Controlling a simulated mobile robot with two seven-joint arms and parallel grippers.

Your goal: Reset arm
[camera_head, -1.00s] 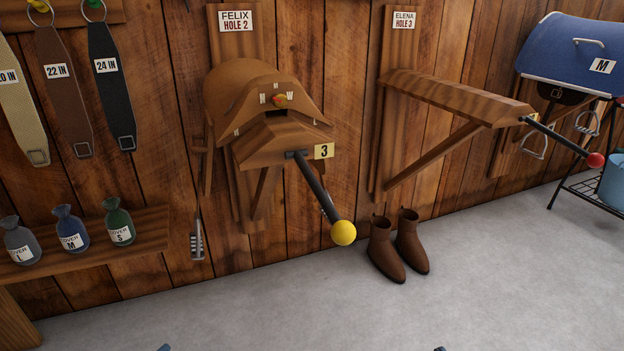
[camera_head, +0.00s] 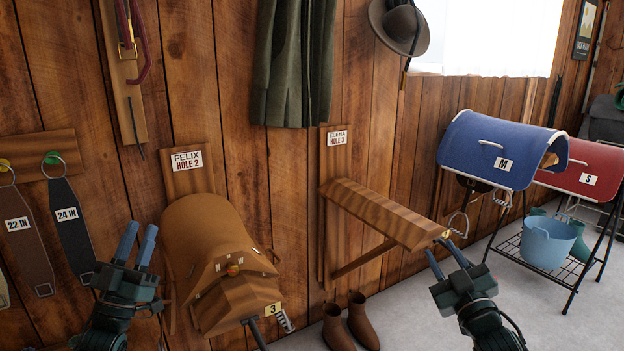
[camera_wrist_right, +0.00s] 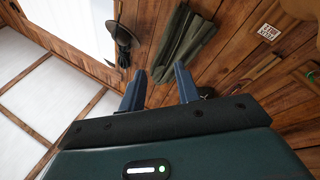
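My left gripper (camera_head: 141,226) is raised at the lower left, in front of the wall between the hanging straps and the saddle on the FELIX rack. Its two blue fingers point up and stand apart, with nothing between them. My right gripper (camera_head: 440,246) is at the lower right, in front of the bare ELENA rack (camera_head: 385,212). Its fingers are spread and empty. The right wrist view also shows this gripper (camera_wrist_right: 160,70) open, with only wall and hanging cloth beyond it.
A brown saddle (camera_head: 210,240) sits on the FELIX rack, and brown boots (camera_head: 363,322) stand below. A green garment (camera_head: 296,65) and a hat (camera_head: 400,27) hang above.

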